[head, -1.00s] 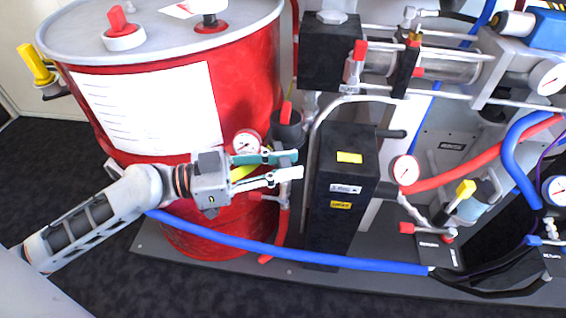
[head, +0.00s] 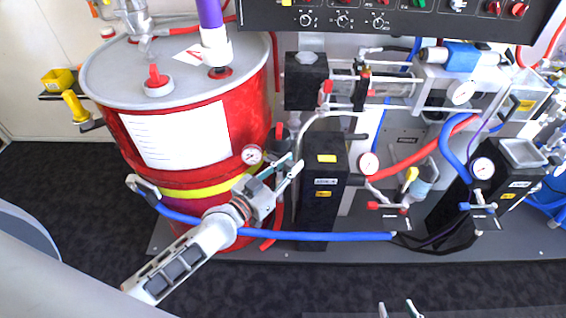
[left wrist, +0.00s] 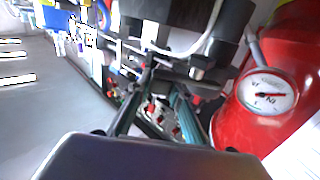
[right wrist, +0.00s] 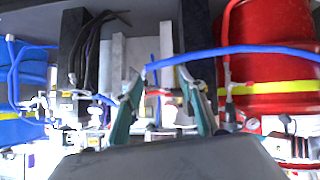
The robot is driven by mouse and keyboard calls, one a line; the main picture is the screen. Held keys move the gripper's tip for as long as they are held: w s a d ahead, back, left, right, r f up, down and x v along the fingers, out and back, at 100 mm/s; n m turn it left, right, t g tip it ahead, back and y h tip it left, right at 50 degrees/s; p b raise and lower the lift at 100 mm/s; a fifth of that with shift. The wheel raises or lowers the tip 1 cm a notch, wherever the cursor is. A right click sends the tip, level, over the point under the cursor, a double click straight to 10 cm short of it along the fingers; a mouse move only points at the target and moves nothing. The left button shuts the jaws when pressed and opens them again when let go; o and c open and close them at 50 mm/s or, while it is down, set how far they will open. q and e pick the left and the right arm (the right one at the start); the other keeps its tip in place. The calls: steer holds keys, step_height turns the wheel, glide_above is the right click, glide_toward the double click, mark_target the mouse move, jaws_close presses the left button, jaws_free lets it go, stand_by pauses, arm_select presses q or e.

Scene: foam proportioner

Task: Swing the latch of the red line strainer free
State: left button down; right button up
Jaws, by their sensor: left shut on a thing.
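The red drum (head: 250,115) stands left of the strainer, with a pressure gauge (head: 252,155) close to my left gripper. The black column (head: 318,210) stands just right. A blue hose (head: 330,236) crosses low in front. Dark floor in front is clear.

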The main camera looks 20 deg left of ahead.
arm_select(q)
steer(key=y+p, duration=0.1)
steer(key=n+y+p, duration=0.1)
steer(key=n+t+p, duration=0.1)
steer(key=shift+w+d+r+y, duration=0.3)
steer(key=shift+r+y, duration=0.1)
steer(key=shift+w+f+n+y+p, duration=0.15)
steer(key=shift+w+n+y+p, duration=0.1)
steer(key=shift+n+y+p, duration=0.55)
steer(key=shift+w+f+t+y+p, duration=0.15)
steer(key=shift+y+p, duration=0.1)
steer(key=shift+y, duration=0.2)
steer(key=shift+w+t+y+p, duration=0.15)
steer(key=shift+y+p, duration=0.1)
steer(key=shift+y, duration=0.2)
steer(key=shift+s+n, duration=0.1)
steer(key=shift+n, duration=0.2)
steer(key=c, duration=1.8)
jaws_free()
